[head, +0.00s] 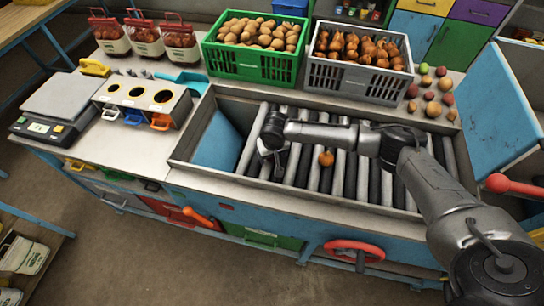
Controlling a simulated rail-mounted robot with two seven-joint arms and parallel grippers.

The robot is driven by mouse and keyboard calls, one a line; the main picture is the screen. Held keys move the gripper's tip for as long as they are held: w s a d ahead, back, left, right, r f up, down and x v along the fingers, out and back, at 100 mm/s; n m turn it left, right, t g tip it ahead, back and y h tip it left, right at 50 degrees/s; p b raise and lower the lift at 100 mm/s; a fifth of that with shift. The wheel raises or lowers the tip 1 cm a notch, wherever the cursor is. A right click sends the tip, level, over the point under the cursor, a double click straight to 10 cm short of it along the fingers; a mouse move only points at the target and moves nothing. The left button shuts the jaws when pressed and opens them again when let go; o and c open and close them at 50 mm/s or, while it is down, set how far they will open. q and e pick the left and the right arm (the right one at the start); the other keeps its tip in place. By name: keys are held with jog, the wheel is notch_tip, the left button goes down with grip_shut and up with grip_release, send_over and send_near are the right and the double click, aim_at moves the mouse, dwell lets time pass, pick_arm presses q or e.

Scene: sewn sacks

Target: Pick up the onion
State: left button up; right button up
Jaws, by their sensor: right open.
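A small round orange-brown onion (326,159) lies on the roller bed (340,180), just below my right forearm in the picture. My right arm reaches in from the right across the rollers. My right gripper (271,168) points down over the left part of the roller bed, to the left of the onion and apart from it. It is open, and I see nothing between its fingers. More onions fill the grey crate (355,85) behind the rollers. My left gripper is not in view.
A green crate (250,65) of potatoes stands beside the grey crate. Several loose vegetables (432,97) lie at the right back. A scale (55,105), a box with round holes (143,97) and filled red-topped sacks (145,40) occupy the left counter. Raised walls edge the roller bed.

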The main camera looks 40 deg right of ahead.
jog(key=shift+f, duration=0.25)
jog(key=c, duration=1)
jog(key=shift+r, duration=0.1)
